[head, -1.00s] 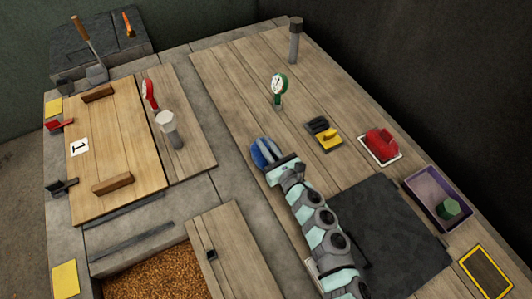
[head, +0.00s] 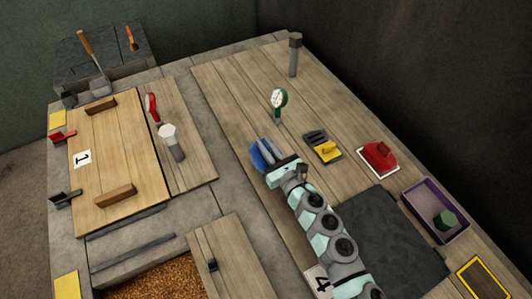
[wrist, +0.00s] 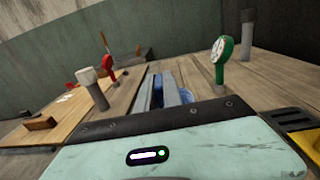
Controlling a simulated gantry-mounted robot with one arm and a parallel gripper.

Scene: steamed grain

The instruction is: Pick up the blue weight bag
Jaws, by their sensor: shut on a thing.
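The blue weight bag (head: 257,159) is at the end of my gripper (head: 266,153), over the wooden table in the head view. My gripper's fingers are shut on it. In the wrist view, the blue bag (wrist: 186,95) shows beside and between the grey fingers of my gripper (wrist: 165,82). Most of the bag is hidden behind the fingers and the gripper body. I cannot tell whether the bag is touching the table or just above it.
A green-rimmed gauge (head: 279,101) stands behind the bag.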

